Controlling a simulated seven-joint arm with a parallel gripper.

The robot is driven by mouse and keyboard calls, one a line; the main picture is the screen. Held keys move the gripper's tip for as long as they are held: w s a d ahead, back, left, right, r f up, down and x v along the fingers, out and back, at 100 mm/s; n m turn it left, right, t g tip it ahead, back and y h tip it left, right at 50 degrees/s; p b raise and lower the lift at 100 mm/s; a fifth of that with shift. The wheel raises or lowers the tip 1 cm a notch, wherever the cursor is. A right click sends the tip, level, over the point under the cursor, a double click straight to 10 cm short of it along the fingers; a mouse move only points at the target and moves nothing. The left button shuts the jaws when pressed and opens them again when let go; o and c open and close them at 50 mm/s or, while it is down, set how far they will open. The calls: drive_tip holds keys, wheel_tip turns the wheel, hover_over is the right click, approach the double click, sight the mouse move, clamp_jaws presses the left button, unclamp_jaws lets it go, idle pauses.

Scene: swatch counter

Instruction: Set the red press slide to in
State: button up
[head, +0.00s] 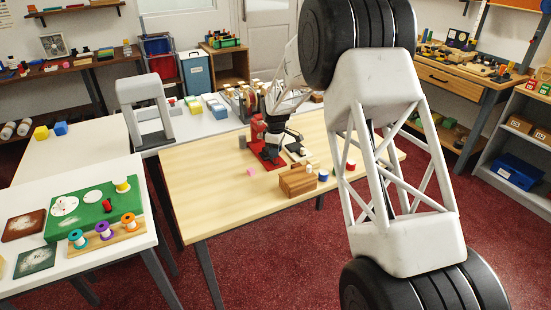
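The red press (258,129) stands on the wooden table near its back edge, small in the head view. Its red base (262,158) lies flat on the table top. My gripper (273,150) is at the press, just right of its red upright and over the base. The dark fingers overlap the press in the picture, so I cannot tell whether they touch it or are open or shut. The press slide is too small and too covered to make out, and its position does not show.
A wooden block (297,181) stands in front of the press, with small spools beside it. The table's front left is clear. A green board (97,207) lies on the white table at left.

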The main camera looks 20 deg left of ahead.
drive_tip(key=shift+f, duration=1.85)
drive_tip(key=shift+c, duration=0.5)
clamp_jaws()
